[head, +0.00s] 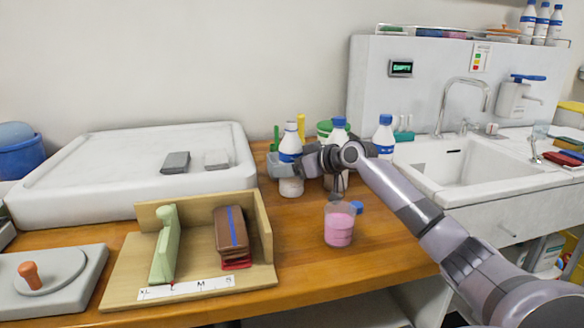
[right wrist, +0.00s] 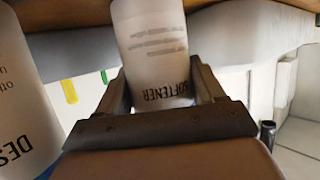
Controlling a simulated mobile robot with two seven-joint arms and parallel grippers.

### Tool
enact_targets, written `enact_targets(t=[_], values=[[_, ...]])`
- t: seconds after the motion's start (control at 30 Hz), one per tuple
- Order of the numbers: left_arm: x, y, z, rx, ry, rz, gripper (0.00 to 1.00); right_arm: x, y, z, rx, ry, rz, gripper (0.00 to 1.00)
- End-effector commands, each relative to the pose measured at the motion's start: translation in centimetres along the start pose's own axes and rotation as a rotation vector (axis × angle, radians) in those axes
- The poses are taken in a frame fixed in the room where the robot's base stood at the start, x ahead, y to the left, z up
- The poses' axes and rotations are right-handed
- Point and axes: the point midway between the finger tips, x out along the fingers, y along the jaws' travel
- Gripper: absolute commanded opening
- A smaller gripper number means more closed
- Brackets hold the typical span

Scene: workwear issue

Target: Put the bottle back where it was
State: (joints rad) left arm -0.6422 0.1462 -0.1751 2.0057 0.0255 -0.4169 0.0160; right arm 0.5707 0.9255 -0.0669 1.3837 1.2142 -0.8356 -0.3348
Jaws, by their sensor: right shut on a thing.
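My right gripper (head: 301,166) is shut on a white bottle (head: 290,160) with a blue band, upright at the back of the wooden counter. Its top looks white, with no blue cap. In the right wrist view this bottle (right wrist: 152,50) sits between both fingers and reads SOFTENER, upside down in the picture. I cannot tell whether its base touches the counter. A second bottle (right wrist: 22,100), its lettering starting DES, stands beside it in that view. Two blue-capped bottles (head: 338,130) (head: 385,137) stand right of the held one. My left gripper is not in view.
A beaker of pink liquid (head: 338,226) stands in front of my right gripper, with a blue cap (head: 357,207) beside it. A wooden size jig (head: 258,262) is at front left, a white tray (head: 80,170) behind it. A sink (head: 455,165) is at right.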

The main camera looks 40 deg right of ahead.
Motion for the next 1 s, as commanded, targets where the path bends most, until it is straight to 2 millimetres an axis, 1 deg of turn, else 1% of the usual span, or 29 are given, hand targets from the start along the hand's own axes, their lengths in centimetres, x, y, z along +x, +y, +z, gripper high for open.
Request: enact_targets(t=[0.07,0.27,0.3,0.37,0.63,0.7,0.77,0.87,1.0], values=[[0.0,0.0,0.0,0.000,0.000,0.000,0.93,-0.1,0.0,-0.2,-0.001,0.004,0.001,0.24],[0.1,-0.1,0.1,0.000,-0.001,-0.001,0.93,0.0,0.0,0.0,-0.001,0.002,0.001,0.24],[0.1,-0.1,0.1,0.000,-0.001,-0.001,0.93,0.1,0.0,0.1,-0.001,0.000,0.000,0.74],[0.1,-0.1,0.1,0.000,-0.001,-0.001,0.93,0.0,0.0,0.1,-0.001,0.000,0.000,0.93],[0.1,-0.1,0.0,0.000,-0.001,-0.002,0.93,0.0,0.0,0.1,-0.001,0.000,0.000,0.93],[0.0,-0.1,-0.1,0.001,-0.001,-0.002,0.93,-0.1,0.0,-0.2,-0.001,0.000,0.001,0.93],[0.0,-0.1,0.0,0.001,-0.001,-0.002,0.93,-0.3,0.1,0.0,-0.002,-0.001,0.001,0.93],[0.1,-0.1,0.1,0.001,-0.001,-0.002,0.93,-1.1,0.2,0.1,-0.003,-0.002,0.003,0.93],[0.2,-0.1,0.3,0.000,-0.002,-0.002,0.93,-3.0,0.1,0.1,-0.005,-0.004,0.002,0.93]])
